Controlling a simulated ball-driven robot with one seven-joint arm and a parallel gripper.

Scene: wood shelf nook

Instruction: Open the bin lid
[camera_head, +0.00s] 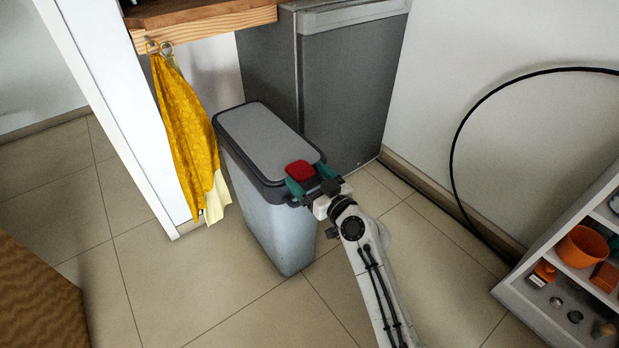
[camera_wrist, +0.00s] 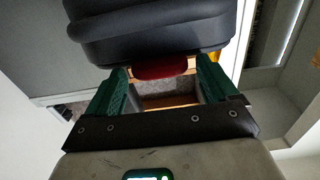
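The grey bin (camera_head: 275,228) stands on the tiled floor, its flat lid (camera_head: 255,138) down and seated in a dark rim. A red tab (camera_head: 300,170) sits at the lid's near end. It also shows in the wrist view (camera_wrist: 165,70), under the dark rim (camera_wrist: 150,30). My gripper (camera_head: 311,186) is at this near end, right by the red tab. In the wrist view my gripper (camera_wrist: 163,78) has its green fingers spread wide, one on each side of the tab, with a gap between them. Whether a finger touches the bin, I cannot tell.
A dark grey cabinet (camera_head: 345,85) stands behind the bin. A yellow cloth (camera_head: 185,130) hangs from the wooden shelf (camera_head: 210,27) at left. A low shelf unit (camera_head: 545,245) with an orange pot (camera_head: 581,247) is at right. Floor in front is clear.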

